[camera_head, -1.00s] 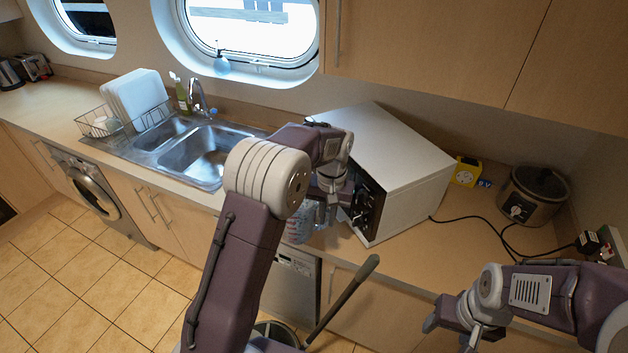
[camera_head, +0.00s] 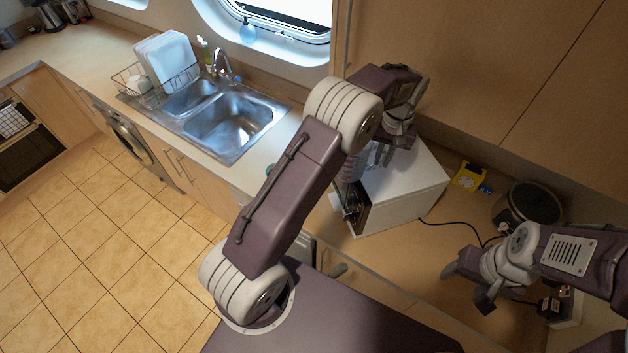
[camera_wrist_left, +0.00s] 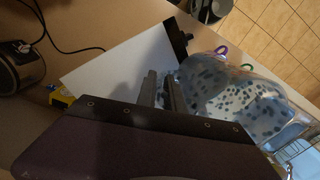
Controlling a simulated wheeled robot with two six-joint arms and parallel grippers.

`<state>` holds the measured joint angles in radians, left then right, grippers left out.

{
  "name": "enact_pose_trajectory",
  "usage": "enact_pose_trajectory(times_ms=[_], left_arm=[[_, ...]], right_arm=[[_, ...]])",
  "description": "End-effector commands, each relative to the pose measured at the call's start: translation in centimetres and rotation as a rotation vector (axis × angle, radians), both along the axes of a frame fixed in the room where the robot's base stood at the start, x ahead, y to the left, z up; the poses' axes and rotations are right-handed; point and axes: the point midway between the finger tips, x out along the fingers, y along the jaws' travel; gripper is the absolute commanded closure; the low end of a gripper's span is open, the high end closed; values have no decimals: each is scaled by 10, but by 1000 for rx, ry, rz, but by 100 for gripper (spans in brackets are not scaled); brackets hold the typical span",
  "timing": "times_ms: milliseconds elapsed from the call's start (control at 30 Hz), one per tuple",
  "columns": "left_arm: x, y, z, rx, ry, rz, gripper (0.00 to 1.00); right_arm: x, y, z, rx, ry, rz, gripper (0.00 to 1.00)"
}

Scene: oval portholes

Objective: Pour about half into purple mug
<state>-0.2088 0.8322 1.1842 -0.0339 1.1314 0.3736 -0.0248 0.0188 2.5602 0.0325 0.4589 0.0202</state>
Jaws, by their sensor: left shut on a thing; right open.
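My left gripper (camera_head: 382,152) is shut on a clear jug (camera_head: 352,168) and holds it raised near the white microwave. In the left wrist view the jug (camera_wrist_left: 240,100) looks tilted and has many blue bits inside, beside the gripper fingers (camera_wrist_left: 162,92). A purple loop (camera_wrist_left: 221,49), like a mug handle, shows just past the jug; the rest of that mug is hidden. In the head view I cannot make out the purple mug. My right gripper (camera_head: 470,282) is open and empty over the counter at the right.
The white microwave (camera_head: 405,190) stands skewed on the counter, close to my left gripper. A green loop (camera_wrist_left: 247,66) lies beyond the jug. The sink (camera_head: 235,125) and dish rack are to the left; a slow cooker (camera_head: 530,203) and cable are to the right.

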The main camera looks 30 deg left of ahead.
Motion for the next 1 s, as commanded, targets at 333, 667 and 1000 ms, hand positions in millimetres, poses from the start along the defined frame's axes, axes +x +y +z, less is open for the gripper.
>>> enact_pose_trajectory(times_ms=[333, 667, 1000], left_arm=[[5, -10, 6, 0, -1, 27, 100], [5, -8, 7, -31, -6, 29, 100], [2, 5, 24, -193, -38, 31, 100]], right_arm=[[0, 0, 12, 0, 0, 0, 39], [0, 0, 4, 0, 0, 0, 39], [0, 0, -29, 0, 0, 0, 39]])
